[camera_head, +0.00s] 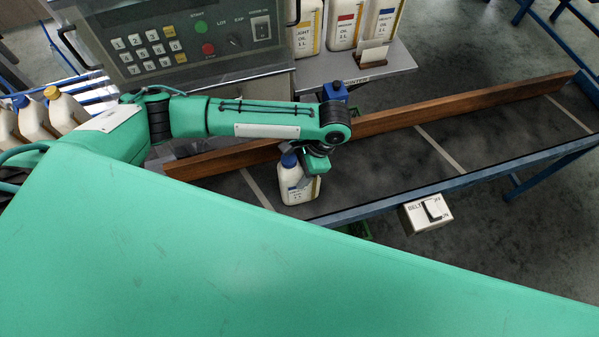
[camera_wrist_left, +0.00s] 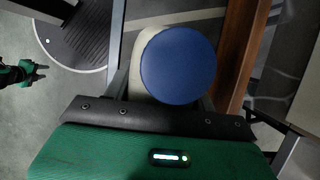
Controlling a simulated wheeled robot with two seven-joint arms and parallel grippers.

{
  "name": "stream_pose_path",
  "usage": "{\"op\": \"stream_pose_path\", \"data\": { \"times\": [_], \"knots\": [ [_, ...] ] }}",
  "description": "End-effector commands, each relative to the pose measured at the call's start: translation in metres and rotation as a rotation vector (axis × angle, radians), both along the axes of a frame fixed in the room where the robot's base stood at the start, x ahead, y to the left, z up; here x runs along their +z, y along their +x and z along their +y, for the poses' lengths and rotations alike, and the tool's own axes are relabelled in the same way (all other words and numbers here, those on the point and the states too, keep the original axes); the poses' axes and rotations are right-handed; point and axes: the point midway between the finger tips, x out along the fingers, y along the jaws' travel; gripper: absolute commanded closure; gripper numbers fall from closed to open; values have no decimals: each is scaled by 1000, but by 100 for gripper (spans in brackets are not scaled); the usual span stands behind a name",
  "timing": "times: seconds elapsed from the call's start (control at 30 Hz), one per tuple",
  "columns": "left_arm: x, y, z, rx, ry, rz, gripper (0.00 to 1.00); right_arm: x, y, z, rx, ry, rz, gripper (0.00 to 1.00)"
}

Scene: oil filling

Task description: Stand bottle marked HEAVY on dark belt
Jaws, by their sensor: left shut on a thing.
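A white bottle (camera_head: 297,190) with a blue cap is at the left end of the dark belt (camera_head: 340,180). Its label text is too small to read surely. My left gripper (camera_head: 304,160) is shut on it near its top. The bottle is about upright; I cannot tell whether its base touches the belt. In the left wrist view the blue cap (camera_wrist_left: 178,65) hides most of the bottle. A green gripper-like part, probably my right gripper (camera_wrist_left: 30,72), shows at that view's left edge; its jaws are unclear.
A wooden rail (camera_head: 450,103) runs along the belt's far side, a blue frame edge (camera_head: 400,200) along the near side. A belt switch box (camera_head: 427,214) hangs in front. Several oil bottles (camera_head: 345,25) stand on the shelf behind, beside a control panel (camera_head: 180,40). The belt's right part is clear.

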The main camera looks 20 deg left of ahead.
Motion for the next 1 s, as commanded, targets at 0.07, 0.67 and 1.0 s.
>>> {"op": "stream_pose_path", "data": {
  "times": [0.07, 0.67, 1.0],
  "knots": [
    [-3, 1, 0, 0, -1, -2, 100, -5, 0, 0, 0, 0, 0, 64],
    [-5, 0, 0, 0, -1, -1, 22, -3, 0, 7, -2, 8, 0, 64],
    [2, 2, -3, 0, -3, -2, 22, -7, 0, 5, -2, 5, -1, 64]
  ]
}}
